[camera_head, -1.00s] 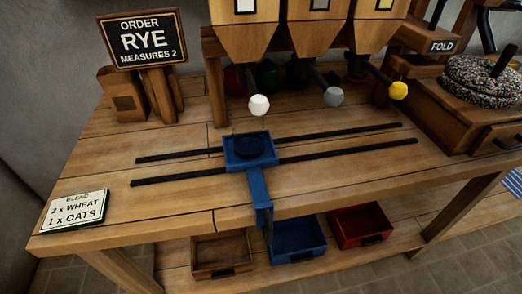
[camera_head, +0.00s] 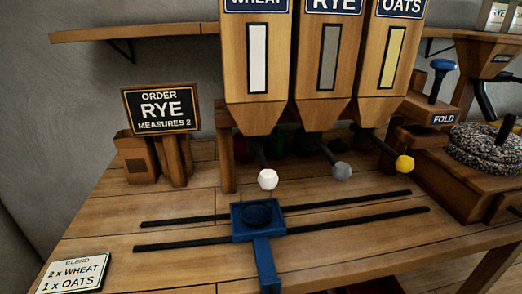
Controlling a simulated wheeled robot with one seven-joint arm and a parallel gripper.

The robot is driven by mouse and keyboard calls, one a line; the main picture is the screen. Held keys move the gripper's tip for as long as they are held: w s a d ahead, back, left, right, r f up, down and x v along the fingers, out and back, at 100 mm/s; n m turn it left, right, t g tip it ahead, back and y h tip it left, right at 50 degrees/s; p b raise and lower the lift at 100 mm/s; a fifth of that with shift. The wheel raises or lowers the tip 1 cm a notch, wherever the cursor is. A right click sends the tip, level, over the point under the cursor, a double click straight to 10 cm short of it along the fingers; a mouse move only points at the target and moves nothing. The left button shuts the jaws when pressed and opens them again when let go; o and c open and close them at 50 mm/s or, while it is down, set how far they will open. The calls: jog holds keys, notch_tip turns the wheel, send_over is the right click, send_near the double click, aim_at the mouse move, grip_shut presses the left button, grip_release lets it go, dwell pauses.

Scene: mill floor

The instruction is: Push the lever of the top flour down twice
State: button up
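Three wooden flour hoppers hang over the bench: the wheat hopper (camera_head: 257,85) with a white strip, the rye hopper (camera_head: 326,85) with a grey strip, and the oats hopper (camera_head: 391,75) with a yellow strip. Each has a lever below it: white-knobbed (camera_head: 267,179), grey-knobbed (camera_head: 341,172) and yellow-knobbed (camera_head: 404,163). The order sign (camera_head: 161,108) reads "RYE, MEASURES 2". A blend card (camera_head: 75,272) reads "2 x WHEAT, 1 x OATS". A blue carriage (camera_head: 257,229) holding a dark round bowl sits below the wheat lever. My gripper is not in view.
Two dark rails (camera_head: 290,238) run across the bench top under the carriage. A wooden holder (camera_head: 138,157) stands behind left. A FOLD press (camera_head: 442,119) and a speckled millstone (camera_head: 483,153) stand at right.

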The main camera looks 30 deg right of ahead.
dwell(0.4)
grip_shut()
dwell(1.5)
